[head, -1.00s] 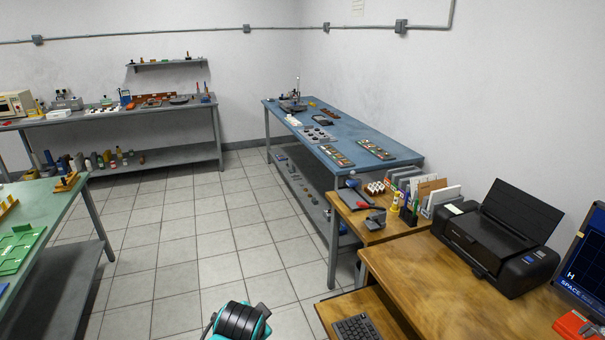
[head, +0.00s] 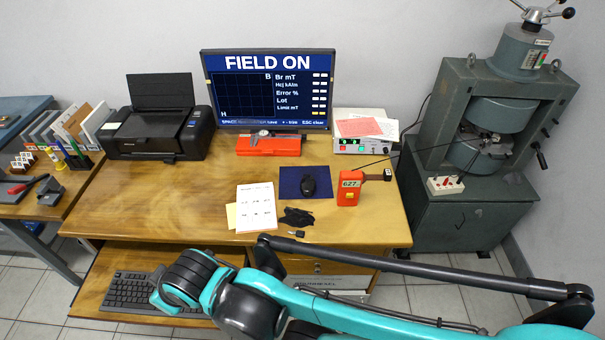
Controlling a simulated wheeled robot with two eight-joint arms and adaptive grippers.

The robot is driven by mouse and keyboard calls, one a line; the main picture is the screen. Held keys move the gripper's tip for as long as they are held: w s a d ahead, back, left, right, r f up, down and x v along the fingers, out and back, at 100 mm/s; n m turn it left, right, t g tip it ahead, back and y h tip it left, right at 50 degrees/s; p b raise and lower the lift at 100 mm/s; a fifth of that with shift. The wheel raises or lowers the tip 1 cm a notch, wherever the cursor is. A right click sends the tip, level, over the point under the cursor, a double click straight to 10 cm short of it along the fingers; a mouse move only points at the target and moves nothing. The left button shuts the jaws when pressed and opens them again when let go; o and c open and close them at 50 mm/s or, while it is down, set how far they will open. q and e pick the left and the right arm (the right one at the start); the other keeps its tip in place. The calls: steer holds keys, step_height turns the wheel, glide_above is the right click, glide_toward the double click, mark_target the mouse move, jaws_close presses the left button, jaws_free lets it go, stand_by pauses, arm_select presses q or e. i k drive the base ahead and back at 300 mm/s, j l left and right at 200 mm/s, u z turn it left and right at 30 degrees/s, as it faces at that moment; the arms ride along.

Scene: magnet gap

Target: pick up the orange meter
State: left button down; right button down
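An orange meter (head: 349,190) marked 627 stands upright on the wooden desk (head: 150,215), right of centre. A dark probe-like piece sticks out from its top to the right. Another orange item (head: 268,145), with a caliper lying across it, sits further back below the monitor. My teal and black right arm crosses the bottom of the view from the right, in front of the desk. No gripper fingers show on it. My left gripper is also out of view.
The monitor (head: 268,90) reads FIELD ON. A mouse (head: 308,186) on a blue pad, black gloves (head: 297,217) and white papers (head: 257,208) lie left of the meter. A printer (head: 158,125) stands at left. A heavy grey-green magnet machine (head: 490,120) stands right of the desk.

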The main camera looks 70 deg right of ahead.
mark_target(350, 182)
steer(key=z, duration=2.75)
